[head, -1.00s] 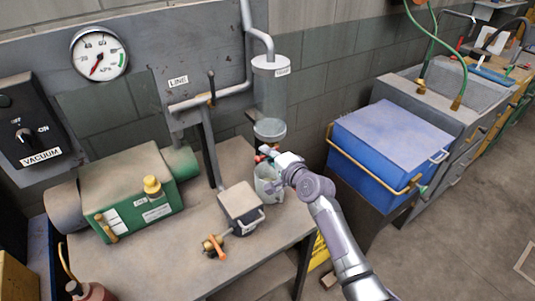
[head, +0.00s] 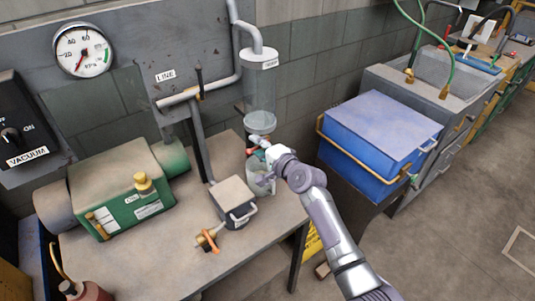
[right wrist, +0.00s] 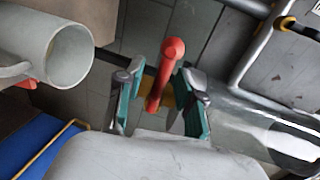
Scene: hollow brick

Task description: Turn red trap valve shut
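The red trap valve handle (right wrist: 166,72) stands between the fingers of my right gripper (right wrist: 160,98) in the right wrist view. The gripper is open, with visible gaps on both sides of the handle. The clear trap cylinder (head: 260,92) hangs on the wall pipe and also shows at the right of the wrist view (right wrist: 272,128). In the head view my right gripper (head: 261,152) is just below the trap's lower end, where the handle is mostly hidden. My left gripper is not in view.
A grey mug (right wrist: 60,50) stands on the bench beneath the trap, close to my gripper. A blue bin (head: 378,135) stands right.

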